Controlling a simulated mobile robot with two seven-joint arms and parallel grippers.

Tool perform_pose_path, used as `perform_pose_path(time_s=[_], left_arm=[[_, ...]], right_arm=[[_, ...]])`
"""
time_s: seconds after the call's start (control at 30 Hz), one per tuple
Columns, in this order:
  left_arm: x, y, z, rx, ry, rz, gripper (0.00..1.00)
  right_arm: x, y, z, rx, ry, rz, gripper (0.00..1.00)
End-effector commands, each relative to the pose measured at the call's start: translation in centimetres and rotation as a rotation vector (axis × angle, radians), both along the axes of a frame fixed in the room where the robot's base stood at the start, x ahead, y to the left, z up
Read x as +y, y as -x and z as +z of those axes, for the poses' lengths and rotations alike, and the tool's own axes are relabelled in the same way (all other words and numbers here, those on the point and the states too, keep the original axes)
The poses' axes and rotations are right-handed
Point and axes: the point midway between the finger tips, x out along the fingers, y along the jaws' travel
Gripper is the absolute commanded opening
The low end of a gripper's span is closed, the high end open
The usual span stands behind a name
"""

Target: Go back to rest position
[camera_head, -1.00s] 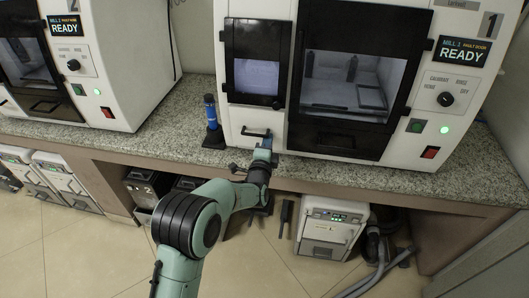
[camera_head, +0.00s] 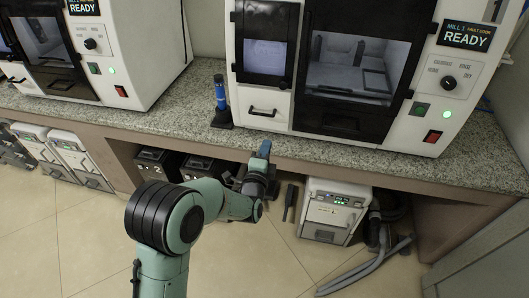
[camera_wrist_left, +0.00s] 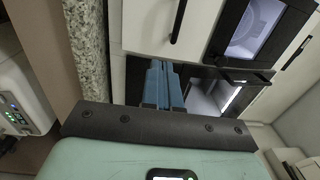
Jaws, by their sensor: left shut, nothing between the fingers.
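My left gripper (camera_head: 264,149) is in front of the counter's front edge, below the mill on the right, and holds nothing. Its blue fingers are together; they also show in the left wrist view (camera_wrist_left: 162,84). The gripper is apart from the mill's small drawer handle (camera_head: 262,112). My right gripper is in neither view.
Two white mills stand on the granite counter (camera_head: 180,115), the right mill (camera_head: 270,90) with its dark door shut. A blue cylinder in a dark holder (camera_head: 221,105) stands between them. Under the counter are a white box unit (camera_head: 330,212) and grey hoses (camera_head: 375,275). Open floor lies in front.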

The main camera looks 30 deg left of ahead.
Motion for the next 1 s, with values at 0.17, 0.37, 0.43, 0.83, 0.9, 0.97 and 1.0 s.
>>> perform_pose_path(time_s=[0.17,0.37,0.43,0.83,0.9,0.97,1.0], left_arm=[[-0.3,1.3,-0.1,0.0,-0.001,0.0,0.0],[-0.4,1.5,-0.3,0.007,0.007,-0.001,0.0],[-0.5,1.6,-1.4,0.038,0.044,-0.009,0.0],[-4.4,14.8,-23.0,0.684,0.965,0.223,0.0],[-5.7,19.2,-25.8,0.799,1.15,0.362,0.0],[-7.0,23.2,-27.5,0.889,1.299,0.501,0.0],[-7.9,25.7,-28.2,0.941,1.389,0.6,0.0]], right_arm=[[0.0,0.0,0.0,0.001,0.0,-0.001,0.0],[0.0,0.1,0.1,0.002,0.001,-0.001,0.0],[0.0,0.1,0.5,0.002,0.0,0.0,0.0],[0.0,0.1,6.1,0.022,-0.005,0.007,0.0],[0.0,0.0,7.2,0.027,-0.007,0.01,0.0],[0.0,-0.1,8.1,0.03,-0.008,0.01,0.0],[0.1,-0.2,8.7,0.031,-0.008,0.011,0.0]])
